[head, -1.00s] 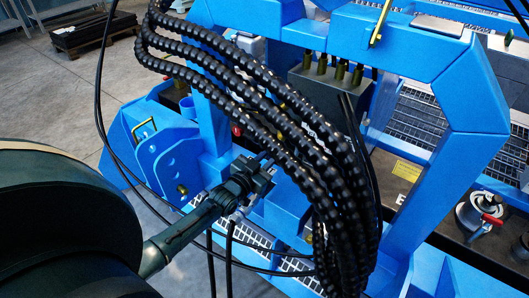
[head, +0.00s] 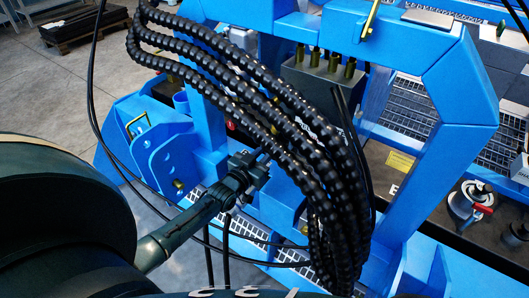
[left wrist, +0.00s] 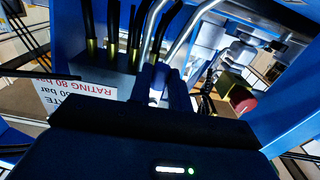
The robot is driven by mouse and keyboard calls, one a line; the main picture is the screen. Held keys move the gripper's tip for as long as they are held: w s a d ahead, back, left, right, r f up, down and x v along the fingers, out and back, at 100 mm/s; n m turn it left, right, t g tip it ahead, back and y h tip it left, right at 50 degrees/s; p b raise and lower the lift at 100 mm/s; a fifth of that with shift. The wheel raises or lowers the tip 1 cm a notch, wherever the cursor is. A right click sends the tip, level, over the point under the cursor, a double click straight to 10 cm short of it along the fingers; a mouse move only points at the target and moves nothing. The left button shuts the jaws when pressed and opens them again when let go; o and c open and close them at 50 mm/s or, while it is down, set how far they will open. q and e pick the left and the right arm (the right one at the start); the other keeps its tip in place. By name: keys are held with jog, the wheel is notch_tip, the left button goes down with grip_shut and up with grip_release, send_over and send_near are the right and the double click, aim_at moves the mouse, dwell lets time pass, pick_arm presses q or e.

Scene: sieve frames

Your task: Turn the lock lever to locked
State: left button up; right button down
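My left gripper (head: 262,160) reaches in from the left, beside the blue frame, with its tips partly behind black ribbed hoses. In the left wrist view its two dark fingers (left wrist: 163,85) point at the fittings and are close together. Whether they are apart or shut is unclear, and no held thing shows. A red-handled part on a round metal fitting (head: 478,205) sits at the right, well away from this gripper. I cannot tell whether it is the lock lever. A round red part (left wrist: 244,105) shows right of the fingers in the left wrist view. My right gripper is out of view.
Thick black ribbed hoses (head: 290,125) hang across the middle, close to my left gripper. The blue frame (head: 455,85) surrounds the area. A grey block with brass fittings (head: 325,80) stands behind the hoses. A pallet (head: 85,25) lies on the floor at the upper left.

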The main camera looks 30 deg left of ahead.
pick_arm(q)
jog(key=o, duration=0.4)
jog(key=shift+o, duration=0.2)
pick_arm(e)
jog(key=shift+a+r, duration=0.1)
pick_arm(q)
jog(key=s+a+p, duration=0.1)
jog(key=s+p, duration=0.1)
jog(key=s, duration=1.1)
jog(key=shift+p, duration=0.3)
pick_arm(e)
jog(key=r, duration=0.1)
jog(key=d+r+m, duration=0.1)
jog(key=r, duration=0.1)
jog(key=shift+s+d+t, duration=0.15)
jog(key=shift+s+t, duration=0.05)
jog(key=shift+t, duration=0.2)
